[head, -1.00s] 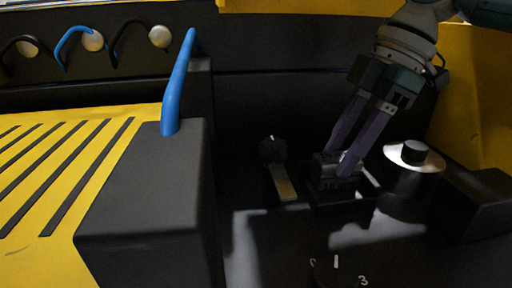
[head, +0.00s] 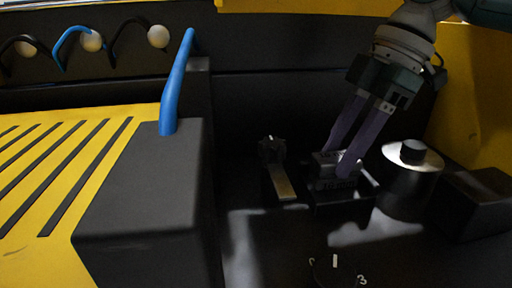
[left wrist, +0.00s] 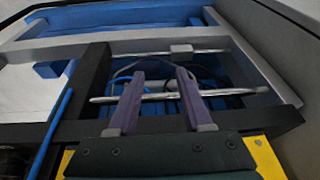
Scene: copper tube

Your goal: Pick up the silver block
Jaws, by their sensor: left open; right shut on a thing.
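The silver block (head: 328,164) looks dark grey in the shadow in the head view. It sits low between the fingers of my right gripper (head: 339,164), which is shut on it. The block is right above or on a dark square holder (head: 345,195); I cannot tell whether they touch. The fingers hide part of the block. My left gripper (left wrist: 160,76) shows in the left wrist view, with its two purple fingers apart and nothing between them.
A black cylinder with a silver top (head: 408,175) stands close right of my right gripper. A lever with a tan plate (head: 283,184) is close left. A dark box (head: 140,190) with a blue handle (head: 178,85) stands farther left. Metal rods (left wrist: 150,97) cross beyond my left fingers.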

